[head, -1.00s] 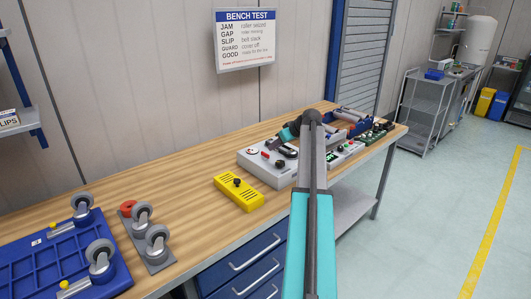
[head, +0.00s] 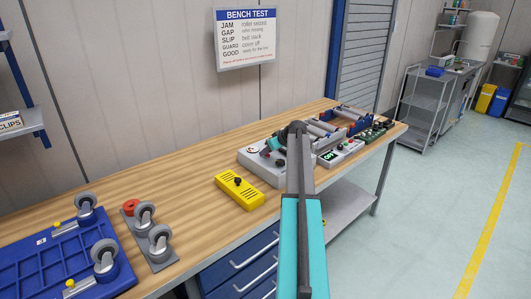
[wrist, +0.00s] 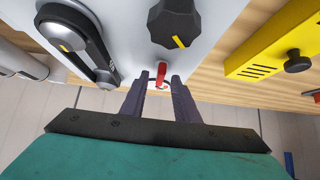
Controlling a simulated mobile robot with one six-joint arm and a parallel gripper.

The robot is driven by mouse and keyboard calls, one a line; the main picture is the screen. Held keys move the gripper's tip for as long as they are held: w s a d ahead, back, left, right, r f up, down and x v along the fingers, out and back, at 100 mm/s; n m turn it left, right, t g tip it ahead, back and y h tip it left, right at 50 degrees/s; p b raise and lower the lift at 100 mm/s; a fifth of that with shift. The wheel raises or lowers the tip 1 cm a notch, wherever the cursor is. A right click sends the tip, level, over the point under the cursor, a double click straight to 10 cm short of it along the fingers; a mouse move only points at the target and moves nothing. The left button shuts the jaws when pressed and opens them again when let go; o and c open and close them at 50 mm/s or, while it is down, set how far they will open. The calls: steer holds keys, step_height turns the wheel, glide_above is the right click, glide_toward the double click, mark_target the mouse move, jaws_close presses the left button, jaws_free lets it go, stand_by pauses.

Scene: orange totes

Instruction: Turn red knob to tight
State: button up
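The red knob (wrist: 161,70) is a small red lever on a pale panel in the wrist view. The fingers of my gripper (wrist: 160,80) stand on either side of it, with a narrow gap showing on each side. My gripper is open and pointed at the panel. In the head view my gripper (head: 268,149) is low over the grey box (head: 262,171) on the bench, and the red knob cannot be made out there. Whether the fingers touch the knob is not clear.
A large black knob (wrist: 174,22) with a yellow mark and a black oval part (wrist: 75,45) with a grey lever flank the red knob. A yellow box (head: 239,193) lies beside the grey box. Casters stand at left; bare bench lies behind.

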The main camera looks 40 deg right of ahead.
jaws_close()
steer(key=shift+s+a+f, duration=0.15)
steer(key=shift+a, duration=0.4)
steer(key=shift+d, duration=0.35)
